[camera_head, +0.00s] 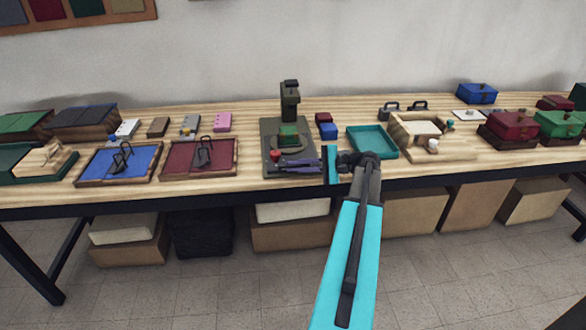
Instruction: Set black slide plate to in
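A dark press-like device (290,96) stands upright near the middle of the table. A green block sits low on it, above a flat dark base plate (270,128). I cannot tell for sure which part is the black slide plate. A small red knob (275,155) shows at the front of the base. My gripper (282,165) reaches in from the right, with its dark fingers over the front of the base, close to the red knob. Whether the fingers touch the knob or hold anything is too small to tell. My fingers hide part of the base's front edge.
A blue tray (88,170) and a maroon tray (170,172), each with a black handle, lie left of the device. Red and blue blocks and a teal tray (390,150) lie to its right. A wooden box (455,155) stands farther right.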

